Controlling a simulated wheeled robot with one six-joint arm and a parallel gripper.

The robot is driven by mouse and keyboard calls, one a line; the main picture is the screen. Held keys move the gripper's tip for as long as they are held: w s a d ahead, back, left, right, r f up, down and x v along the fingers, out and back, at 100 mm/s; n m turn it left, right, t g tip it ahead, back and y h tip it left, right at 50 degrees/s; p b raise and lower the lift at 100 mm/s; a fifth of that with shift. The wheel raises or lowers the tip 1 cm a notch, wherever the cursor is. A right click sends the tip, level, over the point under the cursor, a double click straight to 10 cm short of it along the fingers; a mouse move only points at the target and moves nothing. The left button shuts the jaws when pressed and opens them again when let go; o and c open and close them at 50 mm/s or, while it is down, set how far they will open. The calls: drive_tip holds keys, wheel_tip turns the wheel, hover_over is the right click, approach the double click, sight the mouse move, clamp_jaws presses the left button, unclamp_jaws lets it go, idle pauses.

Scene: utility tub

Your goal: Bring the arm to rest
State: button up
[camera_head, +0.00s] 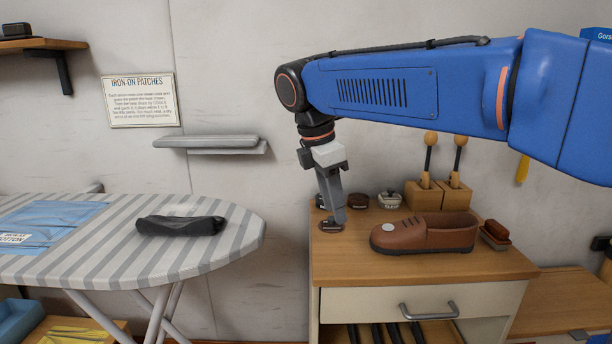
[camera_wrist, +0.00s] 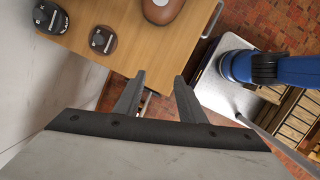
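My gripper (camera_head: 338,218) hangs from the blue arm with its fingers pointing down, over the left part of the wooden cabinet top (camera_head: 400,262). In the wrist view the two fingers of my gripper (camera_wrist: 160,80) stand apart with nothing between them. The arm is stretched out across the upper right of the head view, bent down at the wrist.
A brown shoe (camera_head: 430,233), a brush (camera_head: 495,232), two more tins and wooden holders (camera_head: 423,197) with round-knobbed sticks stand on the cabinet. A striped ironing board (camera_head: 130,262) at left holds a dark bundle (camera_head: 180,225) and blue cloth. A shelf (camera_head: 215,148) hangs behind.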

drive_tip(key=s+d+f+m+y, duration=0.1)
drive_tip(key=s+d+f+m, duration=0.15)
drive_tip(key=d, duration=0.25)
drive_tip(key=s+d+f+m, duration=0.1)
drive_tip(key=s+d+m, duration=0.15)
drive_tip(key=d, duration=0.25)
drive_tip(key=s+d+f+m+t+y, duration=0.1)
drive_tip(key=s+d+f+m+t, duration=0.2)
drive_tip(key=s+d+f+m, duration=1)
drive_tip(key=s+f+m, duration=0.3)
drive_tip(key=shift+s+d+f+m+t+y, duration=0.15)
drive_tip(key=shift+s+m+t+y, duration=0.15)
drive_tip(key=shift+y, duration=0.1)
